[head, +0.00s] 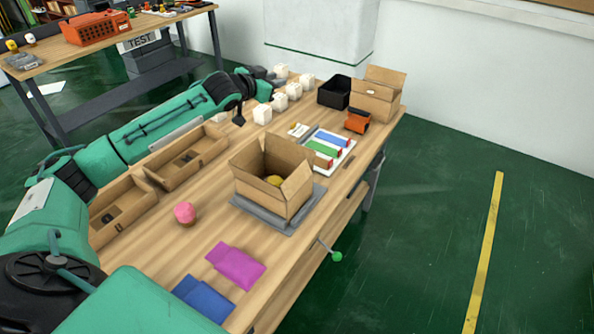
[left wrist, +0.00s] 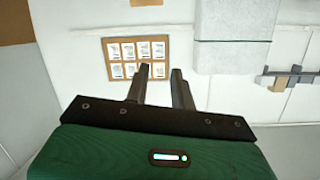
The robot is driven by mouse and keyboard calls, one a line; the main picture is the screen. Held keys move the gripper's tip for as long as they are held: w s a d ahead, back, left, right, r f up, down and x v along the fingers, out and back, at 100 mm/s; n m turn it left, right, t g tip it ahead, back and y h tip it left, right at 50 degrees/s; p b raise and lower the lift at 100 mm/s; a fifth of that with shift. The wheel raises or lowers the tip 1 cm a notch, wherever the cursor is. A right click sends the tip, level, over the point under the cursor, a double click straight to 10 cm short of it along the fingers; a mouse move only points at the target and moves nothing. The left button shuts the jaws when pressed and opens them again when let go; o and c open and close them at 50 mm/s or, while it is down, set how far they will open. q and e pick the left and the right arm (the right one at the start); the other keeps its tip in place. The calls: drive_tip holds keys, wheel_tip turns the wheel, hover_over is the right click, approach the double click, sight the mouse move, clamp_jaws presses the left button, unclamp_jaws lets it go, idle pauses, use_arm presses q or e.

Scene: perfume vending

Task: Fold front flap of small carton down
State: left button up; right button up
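An open brown carton (head: 262,196) stands on a grey plate in the middle of the table. A second brown carton (head: 374,106) stands at the table's far right end with a flap raised. My left gripper (head: 271,77) is past the middle carton, near the white blocks and apart from both cartons. In the left wrist view its two fingers (left wrist: 160,85) are apart with nothing between them. My right gripper is not in view.
White blocks (head: 262,114), a black bin (head: 334,92) and an orange item (head: 358,121) stand at the back. Coloured boxes (head: 326,148) lie on a tray. Cardboard trays (head: 186,158), a pink ball (head: 184,212) and pink and blue packets (head: 236,266) lie nearer.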

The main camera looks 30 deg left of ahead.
use_arm(q)
drive_tip(key=s+d+f+n+g+p, duration=0.1)
drive_tip(key=s+d+f+n+g, duration=0.1)
drive_tip(key=s+f+n+g, duration=0.3)
drive_tip(key=m+g+h+p, duration=0.1)
drive_tip(key=g+h, duration=0.2)
drive_tip(key=g, duration=0.3)
approach(297, 175)
drive_tip(key=p+x, duration=0.3)
drive_tip(key=x, duration=0.5)
drive_tip(key=shift+w+d+f, duration=0.15)
drive_tip(key=shift+f, duration=0.2)
drive_tip(key=shift+w+d+f+p, duration=0.25)
drive_tip(key=shift+f+p, duration=0.05)
drive_tip(key=shift+f, duration=0.35)
clamp_jaws()
